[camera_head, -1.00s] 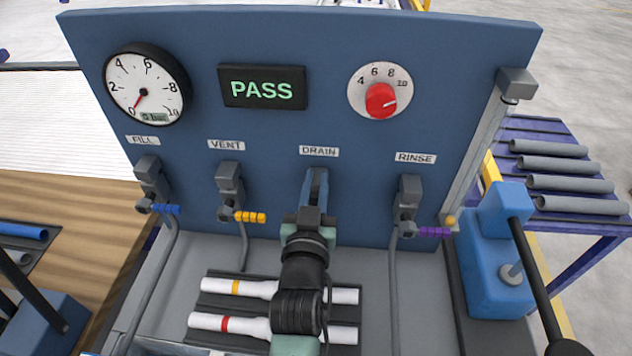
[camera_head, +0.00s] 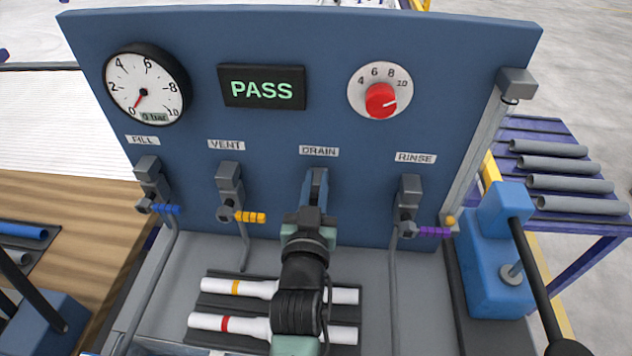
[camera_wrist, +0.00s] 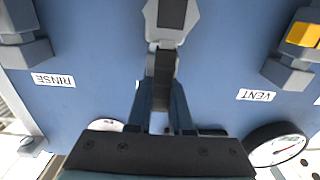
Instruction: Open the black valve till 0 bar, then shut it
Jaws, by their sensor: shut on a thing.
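The drain valve's grey body (camera_wrist: 172,14) shows at the top of the wrist view, with its black handle (camera_wrist: 162,66) pointing down between my fingers. My gripper (camera_head: 317,188) is at the drain valve below the DRAIN label (camera_head: 319,151), and it is shut on the black handle. In the wrist view my gripper (camera_wrist: 161,100) has a finger on each side of the handle. My arm hides most of the valve in the head view. The round gauge (camera_head: 145,84) has its red needle at 0 and its small display reads 0 bar.
The blue panel (camera_head: 270,130) also carries a PASS display (camera_head: 262,88) and a red knob (camera_head: 381,100). Valves with blue (camera_head: 166,209), yellow (camera_head: 250,217) and purple (camera_head: 435,231) handles flank the drain valve. White tubes (camera_head: 228,288) lie below my arm.

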